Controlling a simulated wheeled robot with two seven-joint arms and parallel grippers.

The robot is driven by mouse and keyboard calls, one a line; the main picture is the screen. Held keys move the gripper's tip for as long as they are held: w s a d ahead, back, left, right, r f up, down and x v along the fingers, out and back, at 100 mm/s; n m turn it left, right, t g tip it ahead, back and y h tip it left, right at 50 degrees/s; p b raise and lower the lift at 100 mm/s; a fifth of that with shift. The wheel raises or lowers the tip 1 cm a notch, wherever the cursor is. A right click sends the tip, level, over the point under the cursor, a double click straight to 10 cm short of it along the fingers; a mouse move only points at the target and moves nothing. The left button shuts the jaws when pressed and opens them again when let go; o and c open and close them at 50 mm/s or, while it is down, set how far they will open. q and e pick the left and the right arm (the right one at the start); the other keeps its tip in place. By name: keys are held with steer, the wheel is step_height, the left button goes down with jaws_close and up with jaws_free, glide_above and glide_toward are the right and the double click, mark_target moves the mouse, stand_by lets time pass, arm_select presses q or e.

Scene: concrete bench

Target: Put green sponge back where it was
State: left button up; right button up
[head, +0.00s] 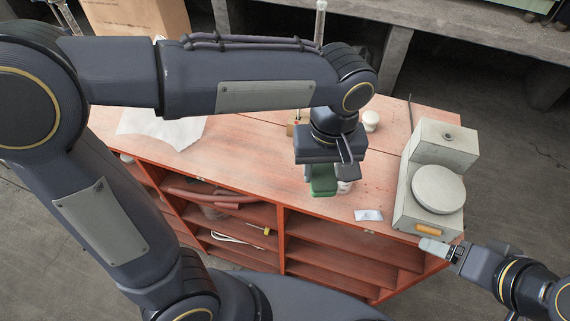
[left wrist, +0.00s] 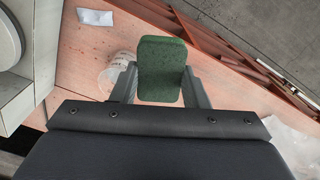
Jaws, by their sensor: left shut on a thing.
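The green sponge (head: 323,187) is in my left gripper (head: 322,174), above the front part of the reddish wooden bench top. In the left wrist view the sponge (left wrist: 162,62) stands between the two grey fingers, which press on its sides. Whether its lower end touches the bench top is unclear. My right gripper (head: 434,247) is at the lower right, by the front of the grey scale-like device; its fingers show too small to tell open from shut.
A whitish cup (left wrist: 121,68) stands close beside the left fingers. The grey device with a round plate (head: 438,188) fills the right end. A small card (head: 368,215), a white jar (head: 370,120) and white paper (head: 160,128) lie around. Open shelves (head: 330,232) are below the front edge.

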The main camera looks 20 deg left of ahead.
arm_select(q)
steer(key=w+a+f, duration=0.2)
steer(key=w+a, duration=0.1)
steer(key=a, duration=0.1)
glide_above(292, 175)
steer(key=f, duration=0.5)
steer(key=shift+s+d+p, duration=0.4)
steer(key=shift+w+a+f, duration=0.25)
steer(key=shift+a+f, duration=0.05)
steer(key=shift+f, duration=0.2)
steer(key=shift+w+a+f, duration=0.1)
steer(key=shift+w+f, duration=0.05)
steer(key=shift+f, duration=1.55)
steer(key=shift+f, duration=0.1)
steer(key=shift+f, duration=0.15)
steer(key=o, duration=0.9)
steer(key=shift+o, duration=0.2)
